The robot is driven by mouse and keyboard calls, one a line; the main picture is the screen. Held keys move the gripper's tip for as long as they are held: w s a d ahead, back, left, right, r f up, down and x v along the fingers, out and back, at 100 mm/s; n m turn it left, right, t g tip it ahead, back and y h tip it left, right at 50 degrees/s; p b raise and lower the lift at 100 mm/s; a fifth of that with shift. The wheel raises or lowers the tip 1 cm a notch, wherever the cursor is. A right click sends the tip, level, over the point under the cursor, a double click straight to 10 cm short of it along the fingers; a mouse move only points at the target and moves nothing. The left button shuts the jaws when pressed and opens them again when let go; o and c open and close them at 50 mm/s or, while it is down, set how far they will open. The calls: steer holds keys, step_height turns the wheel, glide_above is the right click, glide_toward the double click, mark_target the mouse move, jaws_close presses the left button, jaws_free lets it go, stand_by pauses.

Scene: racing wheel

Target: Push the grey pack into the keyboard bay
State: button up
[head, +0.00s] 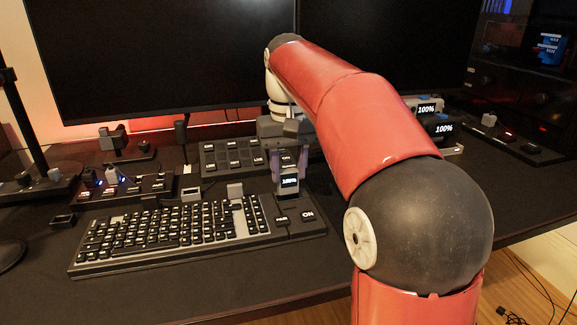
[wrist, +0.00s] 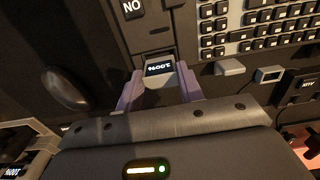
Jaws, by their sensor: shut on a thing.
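The grey pack (head: 289,182), with a lit 100% label, is between the purple fingers of my gripper (head: 289,174). In the wrist view the pack (wrist: 159,70) shows label-up between both fingertips (wrist: 160,82). My gripper is shut on it. The pack is at the far edge of the right-hand panel of the keyboard (head: 160,232), beside the ON key (head: 307,214). The keyboard bay is not clearly visible; the pack and fingers cover that spot. I cannot tell how far in the pack sits.
A dark key panel (head: 222,158) lies behind the keyboard. Two more 100% packs (head: 427,110) (head: 444,128) stand in a holder at the right. A mouse-like dark object (wrist: 64,90) lies near my gripper in the wrist view. Small grey blocks (head: 191,194) stand behind the keyboard.

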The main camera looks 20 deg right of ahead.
mark_target(289, 171)
steer(key=shift+f+b, duration=0.65)
steer(key=shift+f, duration=0.65)
steer(key=o, duration=1.1)
steer(key=shift+r, duration=0.1)
step_height(289, 171, up, 8)
steer(key=shift+f+p, duration=0.15)
steer(key=shift+p, duration=0.95)
